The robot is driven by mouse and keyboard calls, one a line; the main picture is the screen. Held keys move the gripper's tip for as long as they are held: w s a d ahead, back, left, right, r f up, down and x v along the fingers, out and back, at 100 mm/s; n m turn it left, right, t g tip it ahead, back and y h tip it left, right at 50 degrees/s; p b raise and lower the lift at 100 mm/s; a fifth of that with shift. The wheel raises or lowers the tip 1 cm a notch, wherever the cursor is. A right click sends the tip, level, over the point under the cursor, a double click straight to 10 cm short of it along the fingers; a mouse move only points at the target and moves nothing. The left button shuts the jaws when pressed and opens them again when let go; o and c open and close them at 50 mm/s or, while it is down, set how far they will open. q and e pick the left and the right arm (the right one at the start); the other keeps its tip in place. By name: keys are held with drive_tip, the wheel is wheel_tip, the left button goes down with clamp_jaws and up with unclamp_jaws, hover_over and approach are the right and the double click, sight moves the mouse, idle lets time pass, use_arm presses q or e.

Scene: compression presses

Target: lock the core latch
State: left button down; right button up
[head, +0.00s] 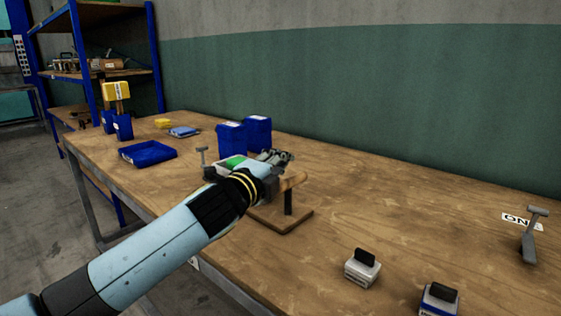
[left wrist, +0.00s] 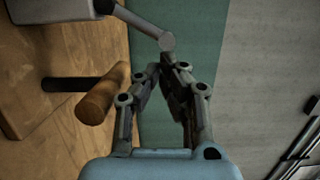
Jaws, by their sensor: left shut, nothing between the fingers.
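My left gripper (head: 280,156) reaches over the press in the middle of the table, and its forearm hides much of the press. In the left wrist view, the left gripper (left wrist: 168,66) is shut and empty. Its fingertips are at or very near the round end of a grey lever (left wrist: 142,25), which looks like the latch; I cannot tell if they touch. The lever comes from a grey block (left wrist: 50,10). A wooden handle (left wrist: 103,94) on a dark post is beside the fingers. It also shows in the head view (head: 293,180), above a wooden base (head: 280,219). My right gripper is not in view.
Two blue bins (head: 257,132) stand behind the press. A blue tray (head: 147,153) lies to the left. A grey T-shaped lever (head: 531,235) stands beside an "ON" label (head: 520,222) at right. Two switch blocks (head: 361,270) (head: 438,302) sit near the front edge.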

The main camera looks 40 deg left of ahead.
use_arm(q)
drive_tip(key=shift+a+r+p, duration=0.15)
drive_tip(key=shift+r+p, duration=0.1)
drive_tip(key=shift+p, duration=0.05)
drive_tip(key=shift+n, duration=0.3)
